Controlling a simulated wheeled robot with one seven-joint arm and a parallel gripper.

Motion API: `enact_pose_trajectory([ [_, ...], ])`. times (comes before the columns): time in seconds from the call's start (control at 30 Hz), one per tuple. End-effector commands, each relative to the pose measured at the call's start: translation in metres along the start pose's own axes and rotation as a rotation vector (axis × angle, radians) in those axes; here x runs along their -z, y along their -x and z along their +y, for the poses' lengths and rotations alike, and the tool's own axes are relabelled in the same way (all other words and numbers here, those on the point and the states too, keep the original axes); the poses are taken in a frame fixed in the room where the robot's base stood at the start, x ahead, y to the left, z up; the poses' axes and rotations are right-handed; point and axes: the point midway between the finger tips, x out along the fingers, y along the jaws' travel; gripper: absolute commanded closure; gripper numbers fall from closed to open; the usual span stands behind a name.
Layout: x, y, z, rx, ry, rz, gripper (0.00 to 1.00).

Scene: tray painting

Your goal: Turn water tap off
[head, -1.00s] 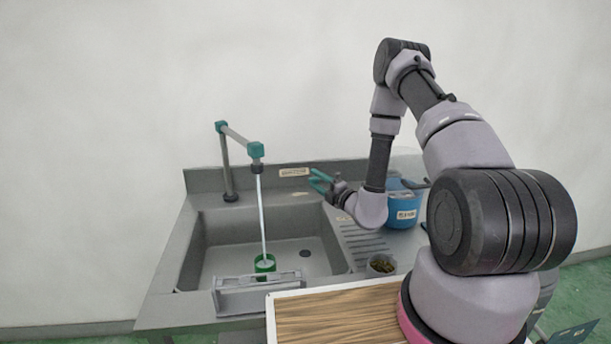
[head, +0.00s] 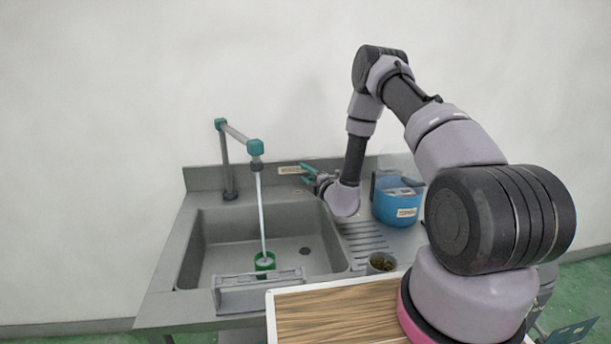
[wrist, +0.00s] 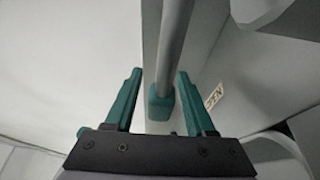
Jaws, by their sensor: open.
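The tap (head: 227,160) stands at the back left of the sink, with a grey pipe and teal joints. Water (head: 261,210) runs from its spout into a green cup (head: 264,264) in the basin. No separate tap handle can be made out. My gripper (head: 303,172) is at the back rim, right of the tap and apart from it, close to a small label (head: 289,170). In the wrist view its teal fingers (wrist: 159,74) are open. A grey pipe (wrist: 172,45) ending in a teal block (wrist: 160,103) shows between them; its depth is unclear.
The grey sink (head: 190,245) has a drainboard at right with a blue container (head: 398,207) behind my arm. A small pot (head: 381,263) stands at the front right. A wood-topped tray (head: 335,318) lies in front. Space above the basin is clear apart from the water.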

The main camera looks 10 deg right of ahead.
Motion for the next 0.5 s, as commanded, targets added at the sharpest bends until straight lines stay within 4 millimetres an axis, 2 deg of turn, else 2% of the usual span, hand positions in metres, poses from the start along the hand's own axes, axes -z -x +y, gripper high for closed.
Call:
enact_pose_trajectory([
  [0.27, 0.0002, -0.0016, -0.0001, 0.0, -0.001, 0.0, 0.45],
  [0.37, 0.0002, -0.0015, 0.0, 0.0, 0.0, 0.0, 0.79],
  [0.4, 0.0002, -0.0015, 0.0, 0.0, 0.0, 0.0, 0.95],
  [0.43, 0.0002, -0.0015, 0.0, 0.0, 0.0, 0.0, 1.0],
  [0.5, 0.0002, -0.0014, -0.0001, 0.0, 0.0, 0.001, 1.0],
])
